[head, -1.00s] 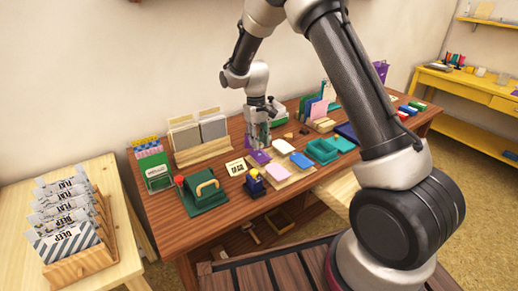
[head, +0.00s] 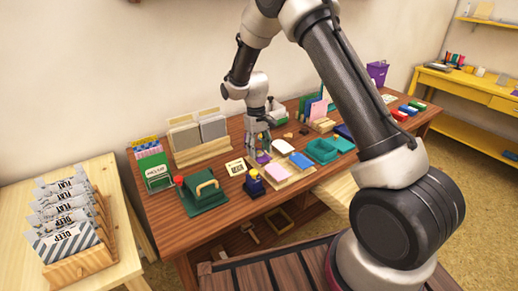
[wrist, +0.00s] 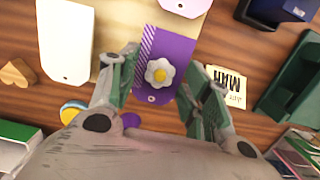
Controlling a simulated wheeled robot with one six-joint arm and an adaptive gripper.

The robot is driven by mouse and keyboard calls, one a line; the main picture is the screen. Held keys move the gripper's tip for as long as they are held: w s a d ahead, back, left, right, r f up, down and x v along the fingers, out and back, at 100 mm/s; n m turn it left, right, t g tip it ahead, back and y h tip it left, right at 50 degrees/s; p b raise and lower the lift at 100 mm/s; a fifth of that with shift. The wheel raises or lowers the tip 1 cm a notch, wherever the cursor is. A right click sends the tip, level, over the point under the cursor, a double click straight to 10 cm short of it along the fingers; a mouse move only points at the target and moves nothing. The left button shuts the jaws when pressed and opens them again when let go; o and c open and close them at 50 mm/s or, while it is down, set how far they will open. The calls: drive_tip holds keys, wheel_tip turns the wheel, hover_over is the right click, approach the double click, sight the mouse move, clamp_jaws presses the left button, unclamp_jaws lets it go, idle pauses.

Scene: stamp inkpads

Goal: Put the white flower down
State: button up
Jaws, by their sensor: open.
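The white flower (wrist: 159,73), with a yellow centre, shows in the wrist view over a purple card (wrist: 168,52) with a striped edge. It appears to lie on the card. My gripper (wrist: 172,66) is open, with one green-padded finger to the left of the flower and one to the right. Both fingers look clear of it. In the head view my gripper (head: 259,146) is low over the desk at the purple card (head: 262,159). The flower is too small or hidden to make out there.
A wooden board (wrist: 105,75) bears a white card (wrist: 66,38) left of the purple one. A stamped paper (wrist: 227,88) and a green stamp holder (wrist: 290,78) are to the right.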

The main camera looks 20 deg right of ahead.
wheel_tip(320, 180, up, 12)
drive_tip(key=w, duration=0.1)
drive_tip(key=s+d+r+m+t, duration=0.1)
drive_tip(key=s+d+r, duration=0.2)
drive_tip(key=r, duration=0.3)
drive_tip(key=s+d+r+t, duration=0.1)
drive_tip(key=s+d+r, duration=0.1)
drive_tip(key=s+r, duration=0.25)
drive_tip(key=s+d+r+m+t, duration=0.1)
drive_tip(key=s+d+r, duration=0.35)
drive_tip(key=s, duration=0.35)
drive_tip(key=s+d+r+m+t, duration=0.1)
drive_tip(key=s+d+r, duration=0.2)
drive_tip(key=s+r, duration=0.35)
drive_tip(key=s+d+f+t, duration=0.1)
drive_tip(key=s+d+f, duration=0.1)
drive_tip(key=s, duration=1.1)
drive_tip(key=shift+d+f+m+t, duration=0.2)
drive_tip(key=shift+f+m+t, duration=0.15)
drive_tip(key=shift+f, duration=0.25)
